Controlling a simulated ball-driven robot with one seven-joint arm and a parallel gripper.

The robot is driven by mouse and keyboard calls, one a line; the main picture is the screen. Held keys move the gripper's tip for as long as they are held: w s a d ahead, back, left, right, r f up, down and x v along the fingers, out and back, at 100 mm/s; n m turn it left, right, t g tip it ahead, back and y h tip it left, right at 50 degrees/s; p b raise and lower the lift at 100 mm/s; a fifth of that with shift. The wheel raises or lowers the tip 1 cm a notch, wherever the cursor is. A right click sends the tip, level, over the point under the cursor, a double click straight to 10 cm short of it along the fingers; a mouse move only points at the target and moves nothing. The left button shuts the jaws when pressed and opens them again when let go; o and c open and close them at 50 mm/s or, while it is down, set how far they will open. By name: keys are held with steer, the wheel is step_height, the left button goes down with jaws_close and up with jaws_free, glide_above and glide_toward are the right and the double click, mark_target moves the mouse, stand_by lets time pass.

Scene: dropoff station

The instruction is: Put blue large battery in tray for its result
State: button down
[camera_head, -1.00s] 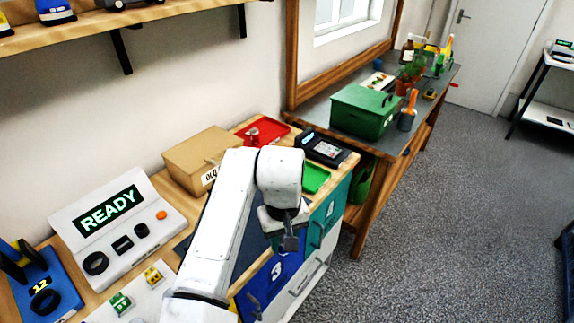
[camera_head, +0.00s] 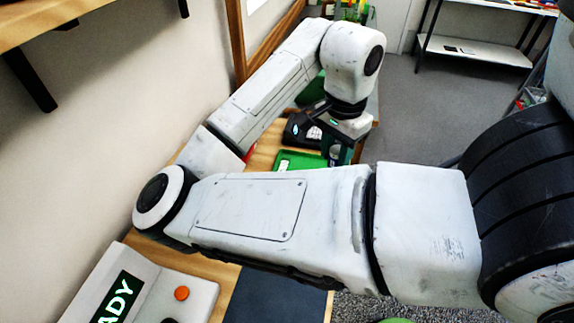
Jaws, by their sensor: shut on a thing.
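My gripper (camera_head: 338,148) points down beside the right edge of the green tray. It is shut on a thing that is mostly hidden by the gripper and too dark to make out. The blue large battery cannot be clearly picked out. The green tray (camera_head: 290,160) lies on the wooden bench, with its near part hidden behind my arm. Only a small red piece of the red tray (camera_head: 249,154) shows, left of the green tray behind my arm. The tester (camera_head: 150,287) with its lit display is at the lower left, partly cut off.
A dark device (camera_head: 298,131) stands just behind the green tray. A green box (camera_head: 312,90) is farther back, partly covered by my arm. A dark mat (camera_head: 272,297) lies on the near bench. Wall shelves (camera_head: 60,20) are at the upper left. Open floor (camera_head: 425,105) lies to the right.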

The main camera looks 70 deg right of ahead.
steer(key=w+d+f, duration=0.5)
steer(key=w+f, duration=0.1)
steer(key=w+d+f+p, duration=0.1)
steer(key=w+d+f, duration=0.1)
steer(key=w+d, duration=0.1)
steer(key=shift+w+d+f, duration=0.3)
steer(key=shift+w+f, duration=0.1)
steer(key=shift+w, duration=0.1)
steer(key=shift+w+d+f, duration=0.25)
steer(key=shift+w+f, duration=0.05)
steer(key=shift+f, duration=0.2)
steer(key=shift+f+p, duration=0.6)
steer(key=shift+f, duration=0.95)
steer(key=shift+f, duration=0.2)
steer(key=c, duration=0.8)
jaws_free()
steer(key=shift+o, duration=0.2)
steer(key=shift+r, duration=0.1)
